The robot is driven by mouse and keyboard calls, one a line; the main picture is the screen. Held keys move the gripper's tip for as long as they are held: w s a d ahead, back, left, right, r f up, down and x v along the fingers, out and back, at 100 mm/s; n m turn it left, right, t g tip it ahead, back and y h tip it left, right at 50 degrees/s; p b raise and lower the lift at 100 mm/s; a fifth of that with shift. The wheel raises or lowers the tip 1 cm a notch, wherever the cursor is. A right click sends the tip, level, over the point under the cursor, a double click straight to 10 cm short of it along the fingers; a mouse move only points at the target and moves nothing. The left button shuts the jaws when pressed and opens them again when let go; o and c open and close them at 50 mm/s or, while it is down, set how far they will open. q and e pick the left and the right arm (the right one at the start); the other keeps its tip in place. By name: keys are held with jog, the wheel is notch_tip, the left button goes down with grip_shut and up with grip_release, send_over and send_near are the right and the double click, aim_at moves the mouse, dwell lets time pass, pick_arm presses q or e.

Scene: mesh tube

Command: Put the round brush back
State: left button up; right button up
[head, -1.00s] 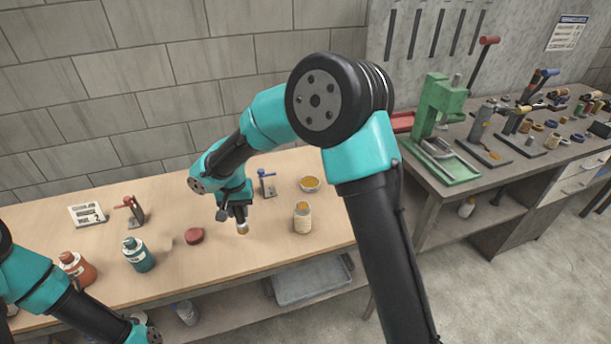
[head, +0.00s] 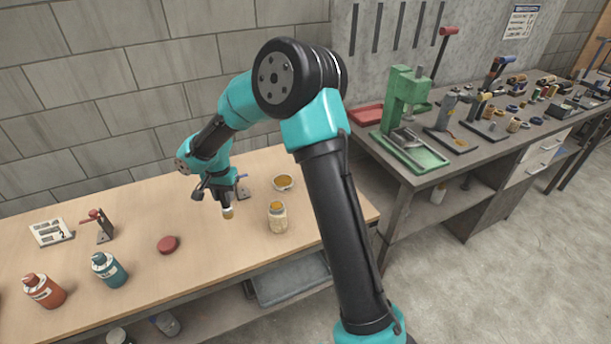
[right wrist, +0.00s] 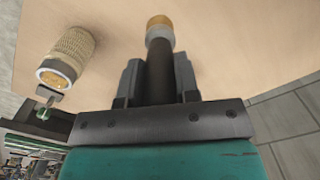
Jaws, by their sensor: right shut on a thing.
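The round brush has a dark handle (right wrist: 160,75), a pale grey collar and a tan tip (right wrist: 159,22). My right gripper (right wrist: 158,85) is shut on the handle, with the tip pointing away from the fingers. In the head view, my right gripper (head: 221,197) hangs over the wooden bench with the brush (head: 228,212) below it. A woven beige mesh tube (head: 278,219) with an amber top stands to its right. It also shows in the right wrist view (right wrist: 70,52), apart from the brush. My left gripper is out of view.
A shallow dish of amber stuff (head: 284,182) is behind the tube. A blue-handled stand (head: 242,190) is partly hidden by my gripper. A red disc (head: 168,244), red-handled stand (head: 103,226), teal bottle (head: 109,271) and orange bottle (head: 44,290) are left. Bare bench lies between.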

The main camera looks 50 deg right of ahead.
jog(key=s+d+m, duration=0.4)
jog(key=s+d, duration=0.1)
jog(key=d, duration=0.7)
jog(key=s+d+m, duration=0.4)
jog(key=s+d, duration=0.2)
jog(key=d, duration=0.7)
jog(key=shift+d+m, duration=0.25)
jog(key=shift+m, duration=0.05)
jog(key=w+d+f, duration=0.1)
jog(key=w+d, duration=0.9)
jog(key=d, duration=0.2)
jog(key=shift+w+f, duration=0.25)
jog(key=shift+f, duration=1.75)
jog(key=shift+f, duration=0.15)
